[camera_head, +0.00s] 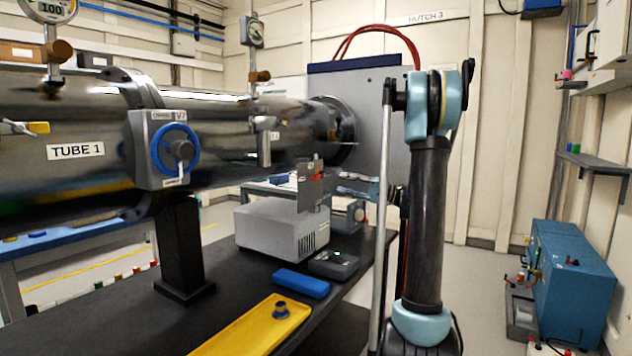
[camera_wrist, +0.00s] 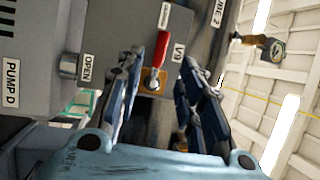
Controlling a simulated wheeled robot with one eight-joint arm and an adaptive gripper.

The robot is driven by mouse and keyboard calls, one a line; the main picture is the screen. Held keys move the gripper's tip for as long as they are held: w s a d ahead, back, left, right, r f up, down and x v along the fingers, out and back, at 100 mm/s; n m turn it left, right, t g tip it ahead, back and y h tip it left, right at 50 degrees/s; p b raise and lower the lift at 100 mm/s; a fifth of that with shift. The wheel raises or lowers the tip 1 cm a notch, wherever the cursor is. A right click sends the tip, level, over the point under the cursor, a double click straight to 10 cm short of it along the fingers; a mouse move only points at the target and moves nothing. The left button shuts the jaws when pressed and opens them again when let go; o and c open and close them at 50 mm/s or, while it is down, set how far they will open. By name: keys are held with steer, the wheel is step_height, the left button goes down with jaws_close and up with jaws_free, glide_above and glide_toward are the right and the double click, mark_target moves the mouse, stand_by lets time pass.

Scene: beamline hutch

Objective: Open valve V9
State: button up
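Valve V9 has a red lever (camera_wrist: 162,48) on an orange and metal base in the wrist view, beside the V9 label (camera_wrist: 179,50). An OPEN label (camera_wrist: 88,68) lies to the left. My gripper (camera_wrist: 162,64) is open, with one finger on each side of the lever; I cannot tell whether either touches it. In the head view, my gripper (camera_head: 345,184) is just right of the small valve plate with red on it (camera_head: 315,180).
A grey housing marked PUMP D (camera_wrist: 12,85) is at the left of the wrist view. In the head view, a pale box (camera_head: 275,228), blue block (camera_head: 301,283) and yellow tray (camera_head: 245,330) stand on the dark bench. TUBE 1 (camera_head: 60,125) with a blue handwheel (camera_head: 175,149) is left.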

mark_target(316, 177)
steer(key=x, duration=1.1)
steer(key=shift+a, duration=0.1)
jaws_close()
